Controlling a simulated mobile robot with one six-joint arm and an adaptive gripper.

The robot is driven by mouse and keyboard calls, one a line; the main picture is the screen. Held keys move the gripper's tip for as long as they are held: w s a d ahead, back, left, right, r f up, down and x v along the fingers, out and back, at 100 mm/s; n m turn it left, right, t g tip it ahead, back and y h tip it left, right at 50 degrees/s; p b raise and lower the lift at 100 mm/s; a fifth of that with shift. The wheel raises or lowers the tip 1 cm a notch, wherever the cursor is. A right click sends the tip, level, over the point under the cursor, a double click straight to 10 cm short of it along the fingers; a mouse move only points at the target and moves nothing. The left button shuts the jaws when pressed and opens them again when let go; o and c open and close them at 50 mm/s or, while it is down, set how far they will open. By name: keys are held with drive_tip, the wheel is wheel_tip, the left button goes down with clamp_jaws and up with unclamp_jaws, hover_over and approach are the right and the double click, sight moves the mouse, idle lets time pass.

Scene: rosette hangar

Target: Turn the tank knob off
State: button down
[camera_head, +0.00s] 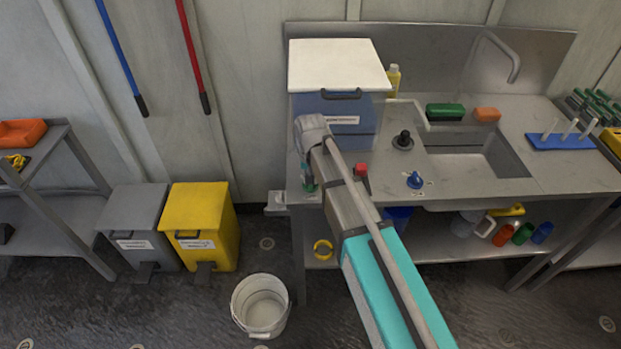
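A blue tank (371,116) with a white lid (338,65) and a white label stands on the left end of the steel counter. A small red knob-like part (361,170) shows low in front of the tank, just right of my arm; I cannot tell which way it is turned. A blue knob (415,180) and a black knob (403,139) sit on the counter to the right. My arm reaches up to the tank's front left. My gripper (308,182) is mostly hidden below the wrist, near the counter's front edge, and its fingers are unclear.
A sink (470,170) with a tap (500,52) lies right of the knobs. A green brush (445,112), an orange sponge (487,114) and a yellow bottle (393,80) stand behind. A white bucket (260,304), yellow bin (197,215) and grey bin (136,217) occupy the floor at left.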

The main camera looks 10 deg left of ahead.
idle(0.3)
drive_tip(key=c, duration=0.6)
unclamp_jaws()
drive_tip(key=shift+c, duration=0.2)
